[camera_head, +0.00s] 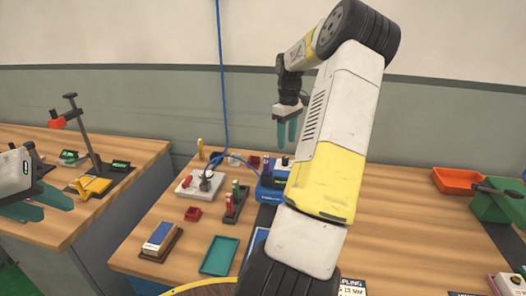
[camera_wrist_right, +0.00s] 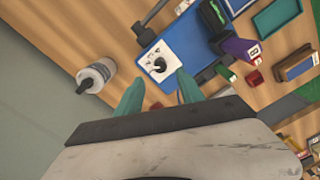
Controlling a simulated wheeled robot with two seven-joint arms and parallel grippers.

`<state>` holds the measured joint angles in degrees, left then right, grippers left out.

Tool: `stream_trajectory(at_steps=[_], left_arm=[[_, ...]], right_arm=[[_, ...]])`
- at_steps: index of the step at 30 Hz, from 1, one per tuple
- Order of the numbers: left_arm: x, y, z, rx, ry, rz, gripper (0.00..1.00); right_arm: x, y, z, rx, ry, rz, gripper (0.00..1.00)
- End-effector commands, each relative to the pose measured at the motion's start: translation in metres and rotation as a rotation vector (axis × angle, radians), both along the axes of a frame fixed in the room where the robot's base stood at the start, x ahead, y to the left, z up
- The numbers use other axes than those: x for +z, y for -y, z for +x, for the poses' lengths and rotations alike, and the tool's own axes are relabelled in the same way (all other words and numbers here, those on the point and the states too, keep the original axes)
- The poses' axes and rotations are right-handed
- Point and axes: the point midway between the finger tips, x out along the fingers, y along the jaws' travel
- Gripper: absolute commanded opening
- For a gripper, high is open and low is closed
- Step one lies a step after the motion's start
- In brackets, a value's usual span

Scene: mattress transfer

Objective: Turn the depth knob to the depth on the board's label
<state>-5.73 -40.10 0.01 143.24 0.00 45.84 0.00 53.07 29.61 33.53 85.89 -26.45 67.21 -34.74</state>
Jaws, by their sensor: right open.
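In the right wrist view a black knob (camera_wrist_right: 158,65) sits on a white marked panel of a blue unit (camera_wrist_right: 197,45); its markings are too small to read. A blue unit (camera_head: 268,193) also shows in the head view, partly hidden by my right arm. A dark card (camera_head: 352,287) at the bottom reads "PLING" and "13 MM", partly hidden by that arm. My right gripper (camera_head: 287,131) is open and empty, above and behind the blue unit; its teal fingers (camera_wrist_right: 160,92) point toward the knob, apart from it. My left gripper (camera_head: 40,204) is open and empty at the left edge.
An orange bin (camera_head: 458,181) stands right. A bottle (camera_wrist_right: 92,77) is left in the wrist view.

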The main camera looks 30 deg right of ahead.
Motion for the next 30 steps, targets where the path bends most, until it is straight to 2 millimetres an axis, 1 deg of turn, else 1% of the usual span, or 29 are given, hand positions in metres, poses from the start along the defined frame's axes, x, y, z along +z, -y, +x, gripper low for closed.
stream_trajectory(at_steps=[5, 9, 13, 18, 26, 30], left_arm=[[0.000, 0.000, 0.000, 0.000, 0.000, 0.000, 0.36], [0.000, 0.000, 0.000, 0.000, 0.000, 0.000, 0.36], [0.000, 0.000, 0.000, 0.000, 0.000, 0.000, 0.36], [0.000, 0.000, 0.000, 0.000, 0.000, 0.000, 0.36], [0.000, 0.000, 0.000, 0.000, 0.000, 0.000, 0.36], [0.000, 0.000, 0.000, 0.000, 0.000, 0.000, 0.36]], right_arm=[[-0.023, 0.000, -0.001, 0.000, -0.002, 0.003, 0.45], [-0.047, 0.000, -0.001, -0.001, -0.002, 0.003, 0.45], [-0.064, -0.001, 0.000, 0.000, -0.001, 0.002, 0.45], [-0.074, -0.001, 0.000, 0.000, 0.001, 0.000, 0.45], [-0.076, -0.001, 0.000, -0.001, 0.001, 0.000, 0.45], [-0.075, -0.001, 0.000, -0.001, 0.001, 0.000, 0.18]])
